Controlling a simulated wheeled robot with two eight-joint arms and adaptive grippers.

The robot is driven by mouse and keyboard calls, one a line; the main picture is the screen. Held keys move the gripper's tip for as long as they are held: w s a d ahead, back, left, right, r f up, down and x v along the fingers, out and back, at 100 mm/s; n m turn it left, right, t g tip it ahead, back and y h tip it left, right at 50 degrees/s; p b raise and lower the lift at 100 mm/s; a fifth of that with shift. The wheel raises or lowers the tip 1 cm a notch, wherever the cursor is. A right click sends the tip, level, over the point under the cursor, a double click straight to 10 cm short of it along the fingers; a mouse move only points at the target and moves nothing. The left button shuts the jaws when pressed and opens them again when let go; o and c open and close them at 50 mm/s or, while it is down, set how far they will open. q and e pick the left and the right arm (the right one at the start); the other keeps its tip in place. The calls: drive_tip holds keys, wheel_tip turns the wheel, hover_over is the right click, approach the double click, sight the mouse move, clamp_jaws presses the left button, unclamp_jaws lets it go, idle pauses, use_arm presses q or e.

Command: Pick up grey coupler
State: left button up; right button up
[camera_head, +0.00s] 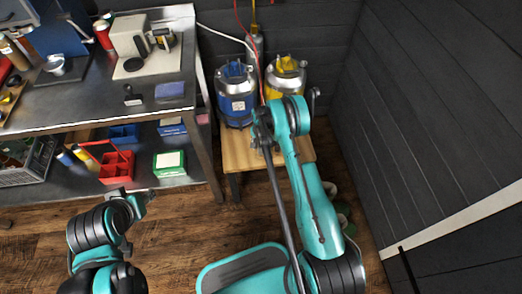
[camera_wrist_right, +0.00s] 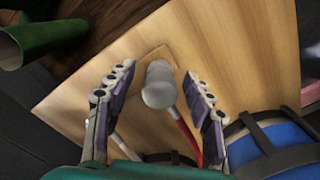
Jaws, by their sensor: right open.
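The grey coupler (camera_wrist_right: 159,84) is a rounded grey piece with a red hose running from it, over the wooden table top in the right wrist view. My right gripper (camera_wrist_right: 157,76) is open, with one finger on each side of the coupler; I cannot tell whether they touch it. In the head view my right gripper (camera_head: 262,132) is over the small wooden table, in front of the kegs, and the coupler is hidden behind it. My left gripper (camera_head: 143,199) is low in front of the metal bench, apart from the coupler; its jaws are not clear.
Red and white hoses hang nearby. A metal bench (camera_head: 120,106) with tools and a red carrier (camera_head: 116,166) is on the left. A dark wall is on the right.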

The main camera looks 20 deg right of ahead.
clamp_jaws()
drive_tip(key=shift+r, duration=0.1)
